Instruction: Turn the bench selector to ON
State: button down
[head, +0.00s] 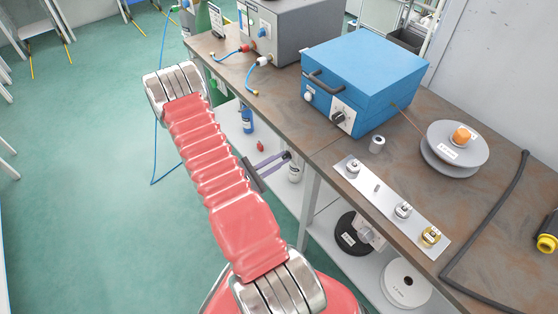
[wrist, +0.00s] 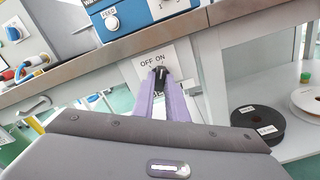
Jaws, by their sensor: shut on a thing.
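The bench selector is a small black knob (wrist: 160,73) on a white plate (wrist: 146,62) under the bench's front edge, marked OFF at left and ON at right. My gripper (wrist: 161,80) reaches straight up to it in the wrist view, its two purple fingers shut on the knob, one on each side. The fingers cover much of the knob, and I cannot tell clearly which mark it points to. In the head view my gripper (head: 284,158) is just below the bench edge, left of the blue box (head: 362,75), and the plate is hidden there.
The bench top (head: 330,150) overhangs close above my gripper. On it are a wire spool (head: 455,155), a metal strip with fittings (head: 385,205) and a grey unit (head: 290,30). A lower shelf holds a black reel (head: 352,232) and a white reel (head: 404,284). Open floor lies at left.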

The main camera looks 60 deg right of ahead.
jog(key=shift+f, duration=0.1)
dwell(0.4)
jog(key=c, duration=1.8)
grip_release()
jog(key=shift+o, duration=0.2)
jog(key=shift+w+a, duration=0.1)
jog(key=shift+a, duration=0.05)
jog(key=v, duration=1.3)
jog(key=shift+a, duration=0.25)
jog(key=shift+w, duration=0.15)
